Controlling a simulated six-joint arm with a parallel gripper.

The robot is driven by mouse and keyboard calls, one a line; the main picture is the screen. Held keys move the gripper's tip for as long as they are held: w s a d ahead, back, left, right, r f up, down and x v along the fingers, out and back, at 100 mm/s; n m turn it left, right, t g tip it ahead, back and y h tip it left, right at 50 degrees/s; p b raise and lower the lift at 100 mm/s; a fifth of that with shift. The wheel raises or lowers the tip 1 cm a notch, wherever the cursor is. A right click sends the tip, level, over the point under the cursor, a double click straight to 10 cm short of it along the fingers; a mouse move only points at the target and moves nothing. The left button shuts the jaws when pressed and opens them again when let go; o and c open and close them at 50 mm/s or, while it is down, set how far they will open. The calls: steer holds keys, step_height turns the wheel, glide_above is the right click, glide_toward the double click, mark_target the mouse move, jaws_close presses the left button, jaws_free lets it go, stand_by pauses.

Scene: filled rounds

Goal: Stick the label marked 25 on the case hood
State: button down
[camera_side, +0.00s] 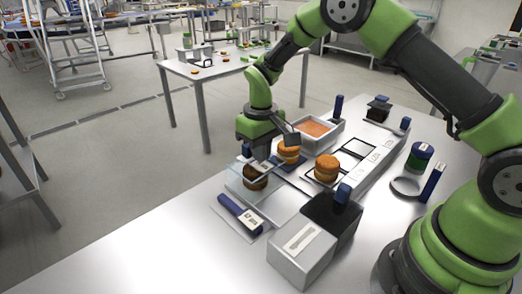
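My gripper (262,163) points down at the middle of the table, just above a clear, see-through cover (232,186) that seems to be the case hood. A dark brown round (256,183) shows inside or behind the cover. The fingertips are small and partly hidden, so I cannot tell whether they are open or hold a label. Several small white labels (376,156) lie along a pale strip at the right; their marks are too small to read. Another marked white label (250,219) lies by a blue-handled tool, and I cannot make out a 25.
Two stacks of orange-brown rounds (327,168) (289,152) stand right of my gripper. A tray with orange filling (314,131) is behind. A grey box (302,250) with a black part stands in front. A green-blue jar (419,156) is right. The table's front left is clear.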

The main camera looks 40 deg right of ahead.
steer(key=shift+f, duration=0.8)
stand_by(1.4)
steer(key=shift+r, duration=0.1)
step_height(320, 180, up, 8)
stand_by(1.0)
steer(key=s+r+m+t+y, duration=0.1)
steer(key=s+r+m+t, duration=0.15)
steer(key=s+r, duration=0.95)
steer(key=s+r+t, duration=0.2)
steer(key=s, duration=0.4)
steer(key=s+a+r+m+t+y, duration=0.1)
steer(key=s+r+t, duration=0.1)
steer(key=s, duration=0.4)
steer(key=shift+a+t, duration=0.25)
steer(key=shift+t, duration=0.1)
